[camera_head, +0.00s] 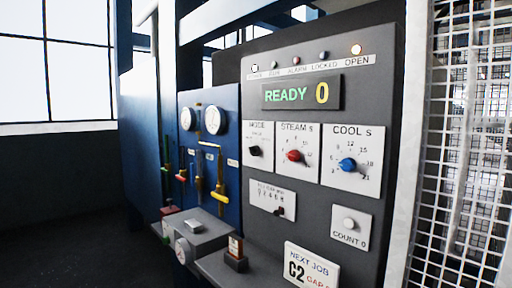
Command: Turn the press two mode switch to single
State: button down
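The mode switch (254,151) is a small black knob on a white plate labelled MODE, at the left of the upper row on a grey control panel (350,100). Its position labels and pointer are too small to read. No press number is readable on the panel. The display (301,93) above reads READY in green and 0 in yellow. My gripper is not in view.
Right of the mode switch are a red STEAM knob (294,156) and a blue COOL knob (347,165). Below are a small dark lever (281,211) and a COUNT button (349,224). A grey shelf (207,262) juts out lower left. Wire mesh (465,150) stands right.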

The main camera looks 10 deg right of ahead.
aim_at(254, 150)
jog(key=i+j+z, duration=0.15)
jog(key=i+j, duration=0.15)
jog(key=i+j+z, duration=0.1)
jog(key=i+j, duration=0.2)
jog(key=j, duration=0.15)
jog(key=i+j+z, duration=0.15)
jog(key=j, duration=0.25)
jog(key=i, duration=0.1)
